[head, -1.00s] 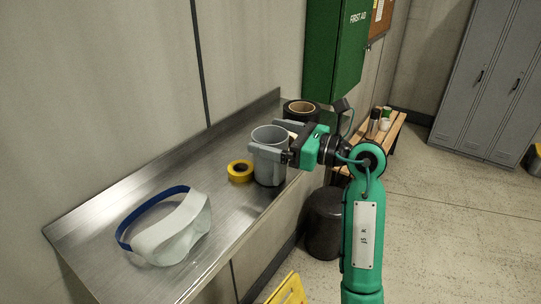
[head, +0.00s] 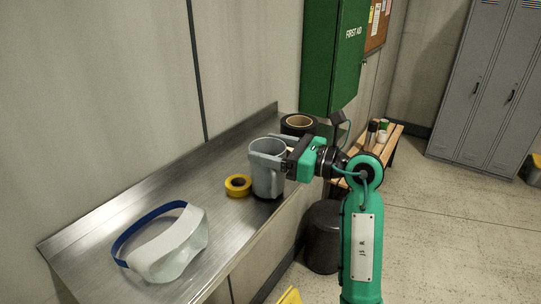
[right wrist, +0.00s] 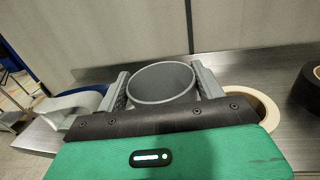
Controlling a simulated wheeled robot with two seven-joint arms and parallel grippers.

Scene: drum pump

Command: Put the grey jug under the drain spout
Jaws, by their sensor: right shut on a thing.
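The grey jug (head: 266,175) stands upright at the right part of the steel counter, beside a yellow tape roll. I cannot tell whether its base touches the counter. My right gripper (head: 285,160) reaches it from the right and is shut on it. In the right wrist view, the open-topped jug (right wrist: 162,84) sits between the two grey fingers of the gripper (right wrist: 165,88). My left gripper is not in view. No drain spout shows in these frames.
The steel counter (head: 150,205) holds goggles (head: 172,245), the yellow tape roll (head: 238,186) and a black roll (head: 299,124). A cream roll (right wrist: 262,108) lies close to my right gripper. A green first aid cabinet (head: 330,60) hangs above the counter's far end. A dark bin (head: 324,240) stands below.

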